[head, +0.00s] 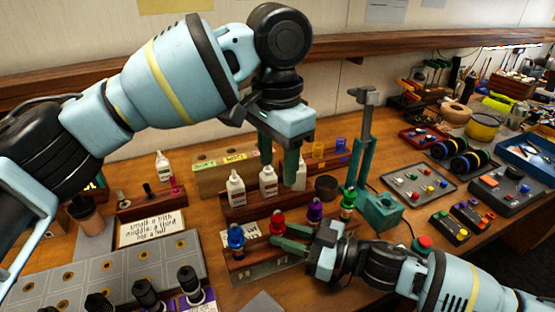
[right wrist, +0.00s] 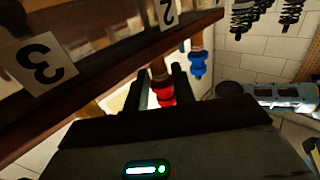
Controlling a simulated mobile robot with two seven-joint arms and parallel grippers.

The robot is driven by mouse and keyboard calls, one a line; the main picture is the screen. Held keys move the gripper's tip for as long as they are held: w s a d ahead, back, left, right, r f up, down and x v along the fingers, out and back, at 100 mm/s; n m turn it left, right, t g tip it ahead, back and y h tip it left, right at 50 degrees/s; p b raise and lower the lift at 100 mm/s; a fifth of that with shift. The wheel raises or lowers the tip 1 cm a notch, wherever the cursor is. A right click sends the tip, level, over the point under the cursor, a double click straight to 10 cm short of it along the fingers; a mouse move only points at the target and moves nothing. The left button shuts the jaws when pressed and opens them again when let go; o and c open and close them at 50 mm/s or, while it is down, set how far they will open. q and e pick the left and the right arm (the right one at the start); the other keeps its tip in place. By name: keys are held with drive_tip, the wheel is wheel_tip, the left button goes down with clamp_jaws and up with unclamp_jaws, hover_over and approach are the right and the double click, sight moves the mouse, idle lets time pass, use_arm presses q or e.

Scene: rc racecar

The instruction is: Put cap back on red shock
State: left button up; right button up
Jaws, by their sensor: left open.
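The red shock (head: 278,222) stands in the front rack (head: 262,268), between the blue shock (head: 236,238) and the purple shock (head: 315,212). My right gripper (head: 277,237) is low at the rack, its fingers reaching to the red shock. In the right wrist view the red shock (right wrist: 161,88) lies between the two fingers; contact on both sides is unclear. I cannot pick out a separate loose cap.
White bottles (head: 236,190) stand behind the shock rack. A green shock (head: 348,204) and a teal press (head: 380,212) are to the right. A dark round cup (head: 326,187) sits behind the purple shock. Trays (head: 418,186) and wheels lie further right. Black shocks (head: 190,283) stand at front left.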

drive_tip(key=o, duration=0.3)
use_arm(q)
drive_tip(key=shift+w+f+b, duration=0.25)
drive_tip(key=shift+f+b, duration=0.15)
drive_tip(key=shift+f, duration=0.7)
use_arm(e)
drive_tip(key=shift+v, duration=3.9)
use_arm(q)
drive_tip(key=shift+s, duration=0.1)
use_arm(e)
drive_tip(key=shift+s, duration=0.1)
